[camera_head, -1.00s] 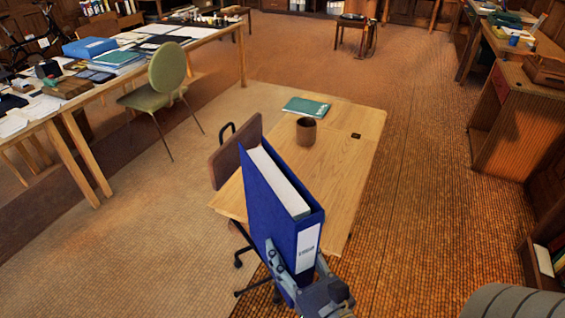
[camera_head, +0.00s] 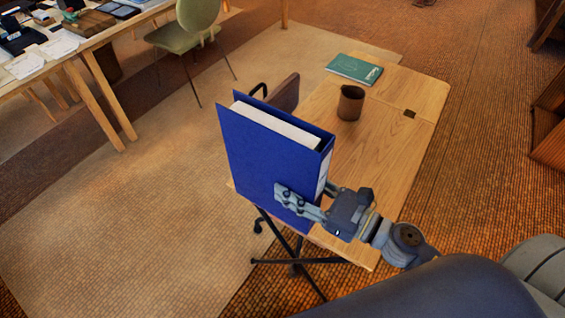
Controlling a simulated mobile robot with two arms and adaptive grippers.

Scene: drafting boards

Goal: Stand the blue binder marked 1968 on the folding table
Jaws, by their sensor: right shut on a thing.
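The blue binder (camera_head: 260,150) is upright, with its white page edges on top and a white spine label facing right; the marking on the label is not readable. My right gripper (camera_head: 298,203) is shut on the lower part of the binder near its spine. The binder is in front of the near left end of the wooden folding table (camera_head: 385,150) and hides part of it. I cannot tell whether its bottom edge touches the tabletop. My left gripper is not in view.
A brown cup (camera_head: 350,104) and a green book (camera_head: 354,69) are on the table's farther half. A brown-backed chair (camera_head: 286,92) stands at the table's left side, partly behind the binder. A green chair (camera_head: 188,32) and a cluttered long desk (camera_head: 75,48) are at upper left. The table's right side is bare.

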